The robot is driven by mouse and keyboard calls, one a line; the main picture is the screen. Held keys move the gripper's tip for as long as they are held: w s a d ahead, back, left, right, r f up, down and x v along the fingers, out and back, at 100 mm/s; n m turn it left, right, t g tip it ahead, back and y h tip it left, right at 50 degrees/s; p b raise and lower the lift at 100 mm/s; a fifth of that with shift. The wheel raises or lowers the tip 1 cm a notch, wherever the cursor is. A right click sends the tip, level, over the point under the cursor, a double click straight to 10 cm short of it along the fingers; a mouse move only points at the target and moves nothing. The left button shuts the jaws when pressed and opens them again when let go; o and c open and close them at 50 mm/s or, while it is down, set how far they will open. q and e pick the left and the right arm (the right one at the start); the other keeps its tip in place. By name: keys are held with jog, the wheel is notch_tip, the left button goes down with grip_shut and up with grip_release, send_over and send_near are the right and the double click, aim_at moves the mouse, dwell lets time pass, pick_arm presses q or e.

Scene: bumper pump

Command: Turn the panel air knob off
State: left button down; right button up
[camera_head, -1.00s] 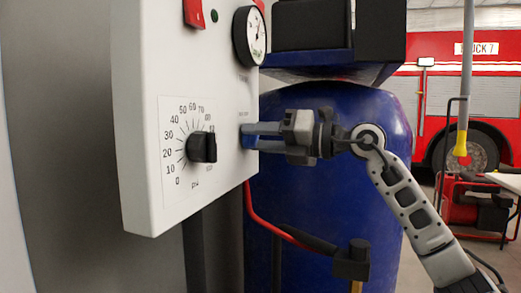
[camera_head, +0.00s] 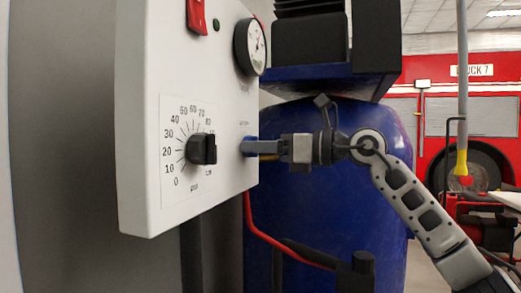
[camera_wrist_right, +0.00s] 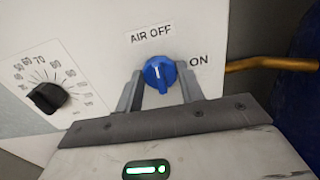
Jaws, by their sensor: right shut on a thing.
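The blue air knob (camera_wrist_right: 160,74) sits on the white panel's front in the right wrist view, below an "AIR OFF" label (camera_wrist_right: 151,34) and left of an "ON" label (camera_wrist_right: 199,61). Its pale line runs roughly up and down in that picture, towards "AIR OFF". My right gripper (camera_wrist_right: 159,84) is shut on the knob, one finger on each side. In the head view, my right gripper (camera_head: 256,147) reaches the panel (camera_head: 150,60) from the right and mostly hides the knob. My left gripper is not in view.
A black dial (camera_head: 202,149) with a number scale is left of the knob. A round gauge (camera_head: 250,47) and a red switch (camera_head: 196,15) are above. A blue tank (camera_head: 320,220) stands behind my right arm. A red hose (camera_head: 275,240) hangs below the panel.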

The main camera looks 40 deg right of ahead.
dwell(0.6)
jog(key=o, duration=1)
pick_arm(q)
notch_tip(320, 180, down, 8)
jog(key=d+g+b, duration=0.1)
jog(key=b, duration=0.7)
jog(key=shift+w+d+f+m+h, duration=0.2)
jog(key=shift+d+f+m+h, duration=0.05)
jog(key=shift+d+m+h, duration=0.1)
pick_arm(e)
jog(key=v, duration=1.6)
